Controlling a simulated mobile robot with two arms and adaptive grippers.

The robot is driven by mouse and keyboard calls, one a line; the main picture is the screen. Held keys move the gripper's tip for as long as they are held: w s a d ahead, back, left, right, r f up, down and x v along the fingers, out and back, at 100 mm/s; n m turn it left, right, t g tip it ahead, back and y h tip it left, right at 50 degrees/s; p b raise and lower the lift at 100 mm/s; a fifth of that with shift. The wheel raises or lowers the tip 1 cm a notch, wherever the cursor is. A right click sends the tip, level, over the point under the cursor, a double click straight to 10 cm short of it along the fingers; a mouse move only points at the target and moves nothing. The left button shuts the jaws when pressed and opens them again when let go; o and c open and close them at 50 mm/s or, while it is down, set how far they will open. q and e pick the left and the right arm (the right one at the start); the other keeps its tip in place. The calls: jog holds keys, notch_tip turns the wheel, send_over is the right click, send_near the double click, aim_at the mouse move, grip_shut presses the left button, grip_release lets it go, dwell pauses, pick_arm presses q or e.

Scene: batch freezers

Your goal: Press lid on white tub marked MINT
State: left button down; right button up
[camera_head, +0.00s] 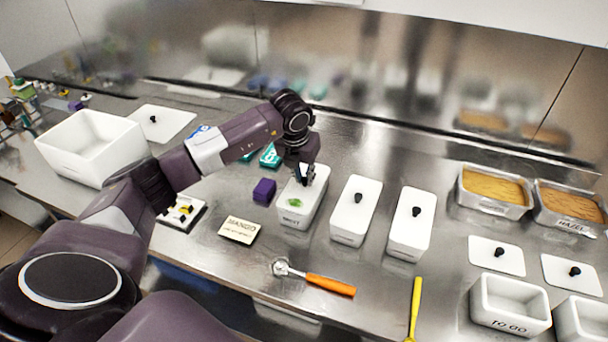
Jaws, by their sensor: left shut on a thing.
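The white tub marked MINT (292,222) stands in the middle of the steel counter. My left gripper (306,178) reaches down from above onto the rear part of this top. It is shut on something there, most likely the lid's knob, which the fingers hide. My right gripper is out of view.
Two white lidded tubs (357,212) stand just right of the MINT tub. A purple box (264,190) and a MANGO card (239,229) lie to its left. An orange-handled scoop (330,285) and a yellow-handled tool (414,310) lie in front. Filled pans (495,207) stand at right.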

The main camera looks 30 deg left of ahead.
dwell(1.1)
pick_arm(q)
jog(key=shift+f+b, duration=0.2)
jog(key=shift+b, duration=0.45)
dwell(1.2)
jog(key=c, duration=1.3)
grip_release()
jog(key=shift+r, duration=0.1)
jog(key=shift+r+p, duration=2)
jog(key=shift+r, duration=1.45)
jog(key=shift+c, duration=0.5)
